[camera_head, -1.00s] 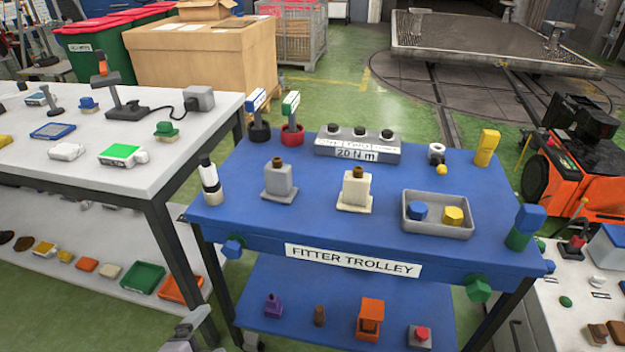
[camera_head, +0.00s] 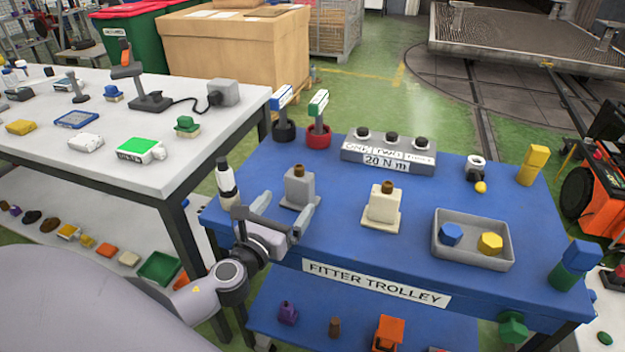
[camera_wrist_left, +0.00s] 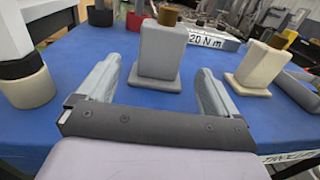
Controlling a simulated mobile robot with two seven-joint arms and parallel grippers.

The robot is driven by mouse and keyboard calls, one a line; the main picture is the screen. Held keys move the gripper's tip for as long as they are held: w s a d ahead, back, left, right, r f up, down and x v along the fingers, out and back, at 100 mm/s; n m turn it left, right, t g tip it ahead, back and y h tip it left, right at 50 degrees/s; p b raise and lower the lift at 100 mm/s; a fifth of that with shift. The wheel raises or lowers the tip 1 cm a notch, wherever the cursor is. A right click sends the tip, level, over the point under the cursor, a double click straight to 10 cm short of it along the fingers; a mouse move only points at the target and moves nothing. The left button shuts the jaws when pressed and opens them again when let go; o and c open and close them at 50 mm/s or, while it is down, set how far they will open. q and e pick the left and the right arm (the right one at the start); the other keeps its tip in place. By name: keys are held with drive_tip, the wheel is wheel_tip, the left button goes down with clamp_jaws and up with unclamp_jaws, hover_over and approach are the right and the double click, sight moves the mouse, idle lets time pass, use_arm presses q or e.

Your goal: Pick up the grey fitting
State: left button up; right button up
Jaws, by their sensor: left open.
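The grey fitting (camera_head: 299,187) stands upright on the blue top of the fitter trolley (camera_head: 340,235). It is a grey block on a square foot with a brown plug on top. My left gripper (camera_head: 273,213) is open and empty, low over the trolley's near left part, just in front of the fitting. In the left wrist view the grey fitting (camera_wrist_left: 160,52) stands ahead, in line with the gap between the two fingers (camera_wrist_left: 158,90). The fingers look apart from it. My right gripper is not in view.
A cream fitting (camera_head: 382,206) stands to the right of the grey one. A black-and-white bottle-like item (camera_head: 226,182) stands close left of my gripper.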

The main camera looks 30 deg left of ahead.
sight(296, 191)
use_arm(q)
drive_tip(key=shift+w+a+r, duration=0.1)
drive_tip(key=shift+w, duration=0.65)
drive_tip(key=shift+w+a+r, duration=0.1)
drive_tip(key=shift+w, duration=0.6)
drive_tip(key=shift+w+a+f, duration=0.1)
drive_tip(key=shift+w+a, duration=0.05)
drive_tip(key=shift+w, duration=0.95)
drive_tip(key=shift+w+a+f, duration=0.1)
drive_tip(key=shift+w, duration=0.95)
drive_tip(key=c, duration=1.2)
drive_tip(key=shift+r, duration=0.15)
drive_tip(key=shift+c, duration=0.3)
